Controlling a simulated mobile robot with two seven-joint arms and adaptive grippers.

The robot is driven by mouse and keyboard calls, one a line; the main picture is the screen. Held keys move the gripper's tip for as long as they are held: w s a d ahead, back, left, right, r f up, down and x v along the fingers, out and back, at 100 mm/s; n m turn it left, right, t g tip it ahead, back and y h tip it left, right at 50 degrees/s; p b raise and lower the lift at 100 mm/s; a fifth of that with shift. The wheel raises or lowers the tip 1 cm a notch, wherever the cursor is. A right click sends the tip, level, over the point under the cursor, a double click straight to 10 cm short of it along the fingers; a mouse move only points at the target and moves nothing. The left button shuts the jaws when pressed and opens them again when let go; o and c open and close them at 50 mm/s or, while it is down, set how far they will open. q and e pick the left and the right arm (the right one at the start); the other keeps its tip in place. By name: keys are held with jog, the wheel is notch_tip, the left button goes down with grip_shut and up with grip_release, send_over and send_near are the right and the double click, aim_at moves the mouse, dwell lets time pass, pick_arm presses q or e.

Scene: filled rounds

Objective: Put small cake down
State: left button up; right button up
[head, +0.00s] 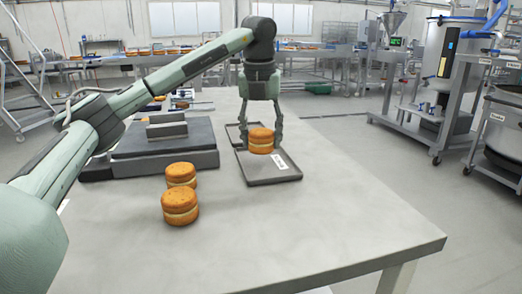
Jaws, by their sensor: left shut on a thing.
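My left gripper (260,138) reaches down from above in the head view and is shut on a small round cake (261,141), with a golden top and bottom and a pale filling between. The held cake is over the far part of a grey tray (270,180) with a white label. I cannot tell whether the cake touches the tray. Two similar filled cakes stand on the table to the left, a nearer one (180,207) and one behind it (181,174). My right gripper is not in view.
A dark grey flat device (165,160) with a raised block stands left of the tray. Another tray edge (233,135) shows behind the gripper. The table's (330,230) front and right are clear. Steel machines (435,90) stand beyond on the right.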

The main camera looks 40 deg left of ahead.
aim_at(261, 150)
pick_arm(q)
notch_tip(261, 150, down, 4)
jog(key=shift+r, duration=0.25)
jog(key=shift+f, duration=0.2)
jog(key=o, duration=0.8)
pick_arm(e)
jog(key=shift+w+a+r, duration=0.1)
pick_arm(q)
jog(key=shift+r, duration=0.1)
